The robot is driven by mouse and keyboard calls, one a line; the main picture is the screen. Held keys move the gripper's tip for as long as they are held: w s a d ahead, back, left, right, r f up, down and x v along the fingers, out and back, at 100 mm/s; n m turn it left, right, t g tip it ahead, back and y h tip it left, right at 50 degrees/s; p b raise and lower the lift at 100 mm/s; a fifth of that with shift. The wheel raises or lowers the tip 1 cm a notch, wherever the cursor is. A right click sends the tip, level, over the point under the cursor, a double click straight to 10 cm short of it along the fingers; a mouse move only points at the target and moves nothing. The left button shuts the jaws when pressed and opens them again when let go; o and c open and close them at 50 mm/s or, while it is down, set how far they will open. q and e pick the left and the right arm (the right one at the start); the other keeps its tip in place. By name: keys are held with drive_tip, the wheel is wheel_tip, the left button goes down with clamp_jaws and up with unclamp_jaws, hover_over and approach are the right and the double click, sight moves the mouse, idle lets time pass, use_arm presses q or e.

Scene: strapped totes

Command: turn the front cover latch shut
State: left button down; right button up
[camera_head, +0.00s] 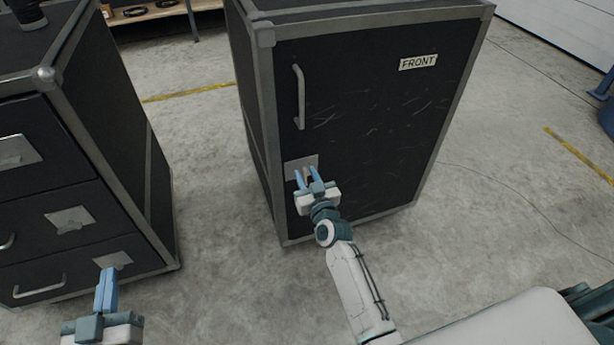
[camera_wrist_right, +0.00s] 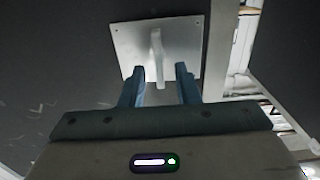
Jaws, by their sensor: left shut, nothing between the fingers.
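The front cover (camera_head: 375,120) is a black panel with a metal frame and a "FRONT" label (camera_head: 418,62). Its latch plate (camera_head: 301,163) is a small silver square low on the left side. In the right wrist view the latch (camera_wrist_right: 156,55) is a narrow upright tab on the plate (camera_wrist_right: 183,36). My right gripper (camera_head: 308,175) is at the plate, its two blue fingers apart. In the wrist view the right gripper (camera_wrist_right: 159,80) has a finger on each side of the tab, with gaps. My left gripper (camera_head: 107,278) is shut and empty, at lower left.
A vertical handle (camera_head: 299,97) sits above the latch plate. A black drawer case (camera_head: 70,190) with silver latch plates and handles stands on the left. Grey floor (camera_head: 210,170) lies clear between the cases. A shelf (camera_head: 160,12) stands at the back.

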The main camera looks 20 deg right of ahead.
clamp_jaws()
drive_tip(key=shift+m, duration=0.4)
drive_tip(key=m, duration=0.3)
drive_tip(key=shift+d+f+m, duration=0.1)
drive_tip(key=shift+d+m, duration=0.2)
use_arm(q)
drive_tip(key=shift+w+r+t, duration=0.15)
drive_tip(key=shift+r+t, duration=0.45)
drive_tip(key=shift+r, duration=0.35)
use_arm(e)
drive_tip(key=shift+d+f+m, duration=0.15)
drive_tip(key=shift+f+m, duration=0.1)
drive_tip(key=shift+m, duration=2)
drive_tip(key=shift+d+f+m, duration=0.1)
drive_tip(key=shift+f+m, duration=0.15)
drive_tip(key=shift+m, duration=1.95)
drive_tip(key=shift+d+f+m, duration=0.15)
drive_tip(key=shift+f+m, duration=0.1)
drive_tip(key=shift+m, duration=2)
use_arm(q)
drive_tip(key=shift+a, duration=0.1)
use_arm(e)
unclamp_jaws()
